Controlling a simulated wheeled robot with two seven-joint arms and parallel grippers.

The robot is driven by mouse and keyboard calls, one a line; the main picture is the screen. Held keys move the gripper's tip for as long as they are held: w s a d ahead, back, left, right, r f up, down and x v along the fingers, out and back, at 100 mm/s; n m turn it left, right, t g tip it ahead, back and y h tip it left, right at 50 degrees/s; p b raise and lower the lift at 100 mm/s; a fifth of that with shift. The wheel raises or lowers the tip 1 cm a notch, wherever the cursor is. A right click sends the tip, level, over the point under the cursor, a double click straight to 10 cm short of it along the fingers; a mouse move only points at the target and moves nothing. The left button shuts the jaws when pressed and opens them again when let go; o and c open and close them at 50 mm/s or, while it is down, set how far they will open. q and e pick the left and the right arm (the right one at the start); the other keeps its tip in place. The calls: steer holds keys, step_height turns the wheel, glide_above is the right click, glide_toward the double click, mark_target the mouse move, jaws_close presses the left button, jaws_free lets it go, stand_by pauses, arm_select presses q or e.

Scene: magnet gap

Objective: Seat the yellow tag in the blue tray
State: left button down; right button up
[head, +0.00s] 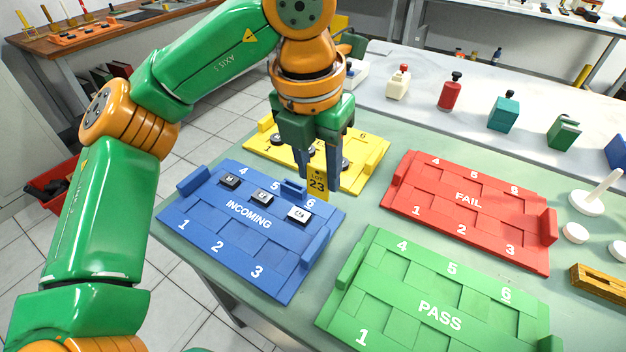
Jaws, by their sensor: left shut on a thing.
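My left gripper (321,172) points down and is shut on the yellow tag (317,185), marked "LOT 23". The tag hangs upright over the back right corner of the blue tray (215,228), marked "INCOMING". A small raised blue block (293,188) stands at the tray's back edge, just left of the tag in the picture. I cannot tell whether the tag touches the tray. Three small dark and white pieces lie along the tray's back row, one of them a white-topped piece (299,214) near number 6. My right gripper is not in view.
A yellow tray (372,165) with dark round pieces lies behind, partly hidden by my gripper. A red "FAIL" tray (470,215) and a green "PASS" tray (440,300) lie to the right. Bare green tabletop (355,215) separates the trays.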

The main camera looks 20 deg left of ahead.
arm_select(q)
steer(key=w+a+f+p, duration=0.1)
steer(key=w+a+f, duration=0.2)
steer(key=w+a, duration=0.2)
glide_above(295, 184)
steer(key=f, duration=0.6)
steer(key=shift+s+f, duration=0.15)
steer(key=shift+s, duration=0.25)
step_height(295, 184, down, 3)
steer(key=shift+w+a+p, duration=0.1)
steer(key=shift+p, duration=0.25)
steer(key=shift+f, duration=0.2)
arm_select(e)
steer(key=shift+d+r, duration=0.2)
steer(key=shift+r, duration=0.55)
arm_select(q)
steer(key=shift+f, duration=0.1)
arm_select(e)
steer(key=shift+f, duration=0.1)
arm_select(q)
steer(key=shift+c, duration=2.2)
jaws_free()
steer(key=shift+r, duration=0.3)
step_height(295, 184, up, 12)
steer(key=s+p, duration=0.1)
steer(key=shift+s+f, duration=0.2)
steer(key=shift+s, duration=0.2)
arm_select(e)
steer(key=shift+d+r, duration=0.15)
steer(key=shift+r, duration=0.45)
